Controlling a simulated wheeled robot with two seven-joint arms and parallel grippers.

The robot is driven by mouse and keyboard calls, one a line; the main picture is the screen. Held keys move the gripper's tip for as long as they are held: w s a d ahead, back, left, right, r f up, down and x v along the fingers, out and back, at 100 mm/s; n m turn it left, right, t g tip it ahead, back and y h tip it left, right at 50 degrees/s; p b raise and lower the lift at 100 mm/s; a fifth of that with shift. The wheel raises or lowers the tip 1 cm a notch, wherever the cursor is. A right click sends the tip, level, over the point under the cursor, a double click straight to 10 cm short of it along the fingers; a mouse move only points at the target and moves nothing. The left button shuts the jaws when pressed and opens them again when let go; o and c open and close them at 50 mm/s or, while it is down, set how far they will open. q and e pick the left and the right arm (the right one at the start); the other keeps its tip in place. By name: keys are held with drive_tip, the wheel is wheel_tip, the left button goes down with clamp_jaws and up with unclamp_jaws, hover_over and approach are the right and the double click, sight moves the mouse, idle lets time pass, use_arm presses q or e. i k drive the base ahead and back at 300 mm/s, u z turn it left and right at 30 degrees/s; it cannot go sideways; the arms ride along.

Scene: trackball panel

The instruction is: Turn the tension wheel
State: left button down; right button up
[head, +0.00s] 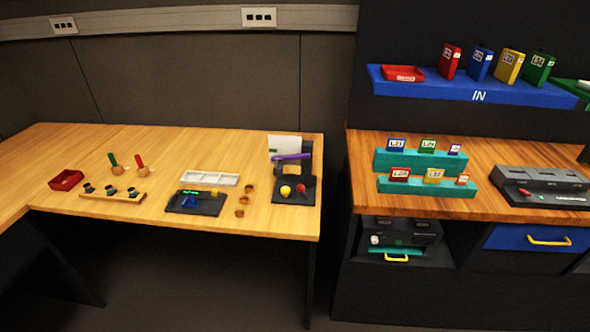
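No part in the head view can be surely told as the tension wheel; things are small and far off. On the left table a black stand (309,180) carries a yellow ball (285,191), a small red part (301,188), a purple bar (291,157) and a white sheet (285,142). Beside it lies a black panel (211,206) with a green display, a blue part (189,202) and a yellow part. In the cubby under the right table sits a dark device (424,240) with a whitish round knob (375,240). Neither of my grippers is in view.
The left wooden table (135,219) also bears a red tray (66,180), a white divided tray (210,179) and several small pegs. The right table bears teal card racks (381,160) and a grey machine (540,178). A blue shelf (440,89) hangs above. A gap separates the tables.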

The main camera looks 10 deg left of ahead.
sight(285, 191)
drive_tip(key=k, duration=1.2)
drive_tip(key=z, duration=0.9)
drive_tip(key=i, duration=1.65)
drive_tip(key=u, duration=0.65)
drive_tip(key=i, duration=0.35)
drive_tip(key=u, duration=0.3)
